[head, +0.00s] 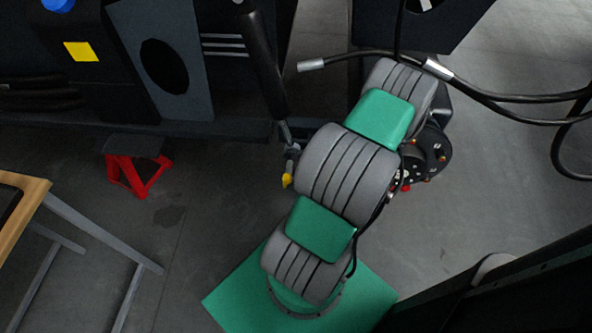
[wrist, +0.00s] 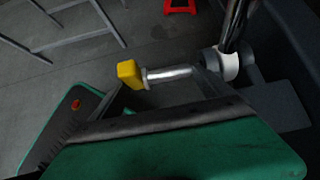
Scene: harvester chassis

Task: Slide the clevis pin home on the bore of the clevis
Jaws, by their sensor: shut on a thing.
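The clevis pin has a yellow block head (wrist: 130,74) and a bright silver shank (wrist: 169,75), lying nearly level in the wrist view. In the head view its yellow head (head: 286,181) shows just left of my arm, below the clevis. My gripper (wrist: 160,85) is shut on the pin; its jaw contact is partly hidden by its own dark and green body. The clevis (head: 291,149) is at the lower end of a dark cylinder. In the wrist view a pale ring (wrist: 226,64) shows there, right of the shank. I cannot tell how deep the shank sits in the bore.
The dark cylinder (head: 262,60) slants down from the chassis (head: 200,130). A red stand (head: 138,174) stands on the floor left of it. A wooden-topped table (head: 25,205) is at the left edge. Black hoses (head: 490,97) hang at right. Floor between table and arm is clear.

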